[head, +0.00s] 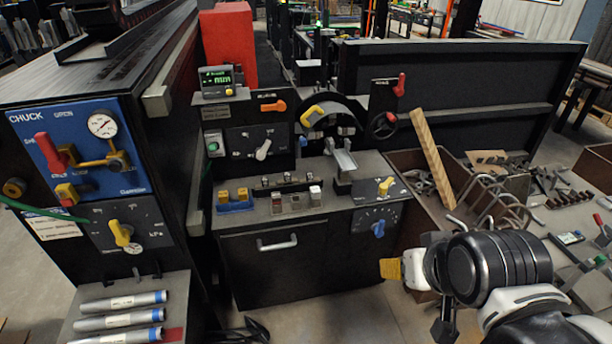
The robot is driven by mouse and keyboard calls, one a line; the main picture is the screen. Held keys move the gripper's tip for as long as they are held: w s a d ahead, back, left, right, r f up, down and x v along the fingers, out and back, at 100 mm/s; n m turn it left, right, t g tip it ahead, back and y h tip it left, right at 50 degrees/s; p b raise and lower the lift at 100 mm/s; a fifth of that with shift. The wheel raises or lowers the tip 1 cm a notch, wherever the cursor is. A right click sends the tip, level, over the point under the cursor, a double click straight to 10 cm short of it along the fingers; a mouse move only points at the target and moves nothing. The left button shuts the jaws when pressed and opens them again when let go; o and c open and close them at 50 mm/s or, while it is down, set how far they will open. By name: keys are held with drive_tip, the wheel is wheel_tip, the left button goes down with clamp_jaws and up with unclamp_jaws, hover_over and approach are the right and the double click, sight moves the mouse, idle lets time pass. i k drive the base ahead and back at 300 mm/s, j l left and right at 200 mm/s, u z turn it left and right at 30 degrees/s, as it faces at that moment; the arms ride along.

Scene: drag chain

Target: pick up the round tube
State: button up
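Three silver round tubes with white labels and blue right ends lie side by side on a shelf at the lower left of the head view: a far tube (122,302), a middle tube (118,319) and a near tube (115,337). The near one is partly cut off by the bottom edge. My gripper (424,280) is at the lower right, well to the right of the tubes and apart from them. Its fingers are small and partly hidden by my wrist, so I cannot tell their opening. I see nothing clearly held.
A black machine with a blue chuck panel (75,150) rises behind the tubes. A black cabinet (290,265) with a handle stands between them and my gripper. A bench (575,215) with metal parts is at right. A red block (173,334) is beside the tubes.

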sight(158, 315)
drive_tip(key=u, duration=1.9)
drive_tip(key=i+l+u, duration=0.15)
drive_tip(key=u, duration=0.3)
drive_tip(key=i+l+u, duration=0.55)
drive_tip(key=u, duration=0.3)
drive_tip(key=l, duration=0.05)
